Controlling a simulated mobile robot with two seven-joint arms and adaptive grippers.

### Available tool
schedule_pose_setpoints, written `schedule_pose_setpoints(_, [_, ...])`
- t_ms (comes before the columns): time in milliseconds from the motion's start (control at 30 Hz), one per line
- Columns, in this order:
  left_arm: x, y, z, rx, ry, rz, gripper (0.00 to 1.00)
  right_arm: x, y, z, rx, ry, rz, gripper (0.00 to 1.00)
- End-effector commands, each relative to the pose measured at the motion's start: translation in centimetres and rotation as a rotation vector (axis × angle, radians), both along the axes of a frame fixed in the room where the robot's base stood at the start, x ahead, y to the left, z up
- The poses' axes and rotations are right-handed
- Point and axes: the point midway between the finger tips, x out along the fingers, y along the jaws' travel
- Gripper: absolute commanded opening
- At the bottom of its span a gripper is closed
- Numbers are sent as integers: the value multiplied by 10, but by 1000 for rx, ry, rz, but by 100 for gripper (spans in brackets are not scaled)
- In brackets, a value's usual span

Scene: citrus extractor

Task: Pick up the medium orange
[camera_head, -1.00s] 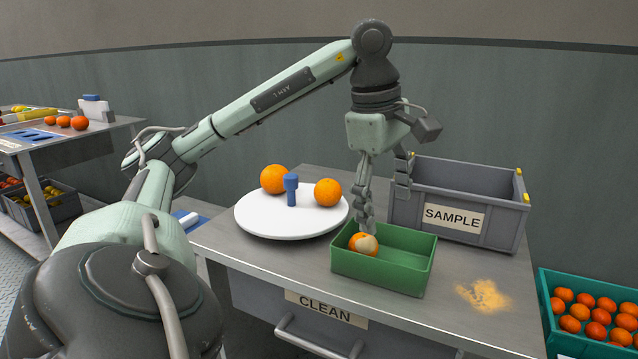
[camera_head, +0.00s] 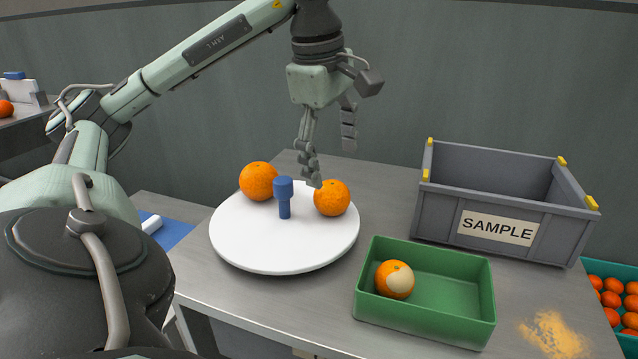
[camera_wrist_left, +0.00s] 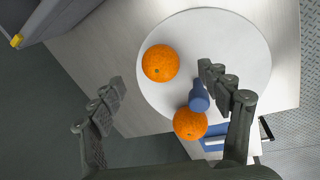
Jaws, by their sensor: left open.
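Two whole oranges of similar size rest on a round white plate (camera_head: 250,250), at either side of a blue peg (camera_head: 284,197). The right orange (camera_head: 332,198) and left orange (camera_head: 260,181) also show in the wrist view, at its upper middle (camera_wrist_left: 160,62) and lower middle (camera_wrist_left: 190,124). I cannot tell which is the medium one. A smaller-looking orange with a pale patch (camera_head: 395,280) lies in the green box (camera_head: 425,325). My left gripper (camera_head: 331,164) is open and empty, above the plate near the right orange; one fingertip overlaps its edge in the head view. My right gripper is out of view.
A grey bin labelled SAMPLE (camera_head: 497,228) stands at the table's right, behind the green box. An orange powdery stain (camera_head: 552,335) lies near the front right. A teal crate of oranges (camera_head: 618,275) is beyond the right edge. Bare table lies between plate and boxes.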

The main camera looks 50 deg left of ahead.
Motion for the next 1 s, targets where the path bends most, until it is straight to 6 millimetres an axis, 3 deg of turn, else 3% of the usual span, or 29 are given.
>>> schedule_pose_setpoints(233, [0, 1, -9, 3, 3, 2, 77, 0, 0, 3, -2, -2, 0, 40])
schedule_pose_setpoints(733, [12, 6, -71, 2, 3, 1, 77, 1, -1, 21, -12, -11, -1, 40])
schedule_pose_setpoints(1000, [13, 7, -77, 1, -1, 0, 77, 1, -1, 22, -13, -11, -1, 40])
